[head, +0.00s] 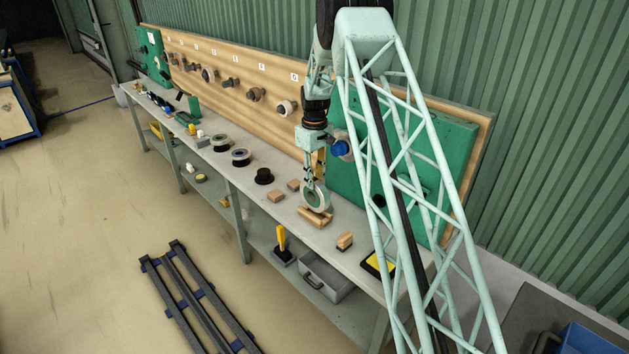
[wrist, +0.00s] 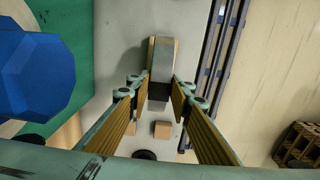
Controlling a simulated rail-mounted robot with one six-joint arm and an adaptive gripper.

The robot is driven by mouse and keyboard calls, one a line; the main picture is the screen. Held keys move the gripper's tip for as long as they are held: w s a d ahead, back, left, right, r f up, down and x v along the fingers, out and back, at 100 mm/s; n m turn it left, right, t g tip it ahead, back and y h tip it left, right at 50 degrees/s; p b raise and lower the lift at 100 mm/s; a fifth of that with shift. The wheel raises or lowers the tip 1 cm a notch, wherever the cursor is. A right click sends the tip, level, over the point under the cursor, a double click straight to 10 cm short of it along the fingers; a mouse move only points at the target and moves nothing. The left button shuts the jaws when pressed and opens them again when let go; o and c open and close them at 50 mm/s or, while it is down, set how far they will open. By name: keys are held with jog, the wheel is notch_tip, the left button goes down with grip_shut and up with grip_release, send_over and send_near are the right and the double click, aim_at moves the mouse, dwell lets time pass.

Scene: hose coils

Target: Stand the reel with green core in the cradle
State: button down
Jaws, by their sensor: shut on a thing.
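A pale reel (head: 323,199) stands upright on its edge in my gripper (head: 314,184), over the wooden cradle (head: 317,220) on the bench. The reel's lower rim is at or just above the cradle; I cannot tell whether it is seated. In the wrist view the reel (wrist: 161,62) shows edge-on, and my gripper (wrist: 160,88) is shut on its near part. The reel's core looks greenish, though it is small and partly hidden by the fingers. The cradle is mostly hidden behind the reel in the wrist view.
Two dark reels (head: 220,142) (head: 240,157) and a black flanged piece (head: 264,177) lie left along the bench. Wooden blocks (head: 276,196) (head: 345,241) sit near the cradle. A blue knob (head: 341,148) juts from the green panel (head: 345,180) close to my wrist.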

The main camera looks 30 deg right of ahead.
jog(key=shift+f+b, duration=0.95)
jog(key=shift+f, duration=0.95)
dwell(2.1)
jog(key=c, duration=2.4)
grip_release()
jog(key=shift+o, duration=0.7)
jog(key=shift+f, duration=0.1)
jog(key=shift+o, duration=0.2)
jog(key=shift+r+p, duration=0.95)
jog(key=shift+r, duration=2.1)
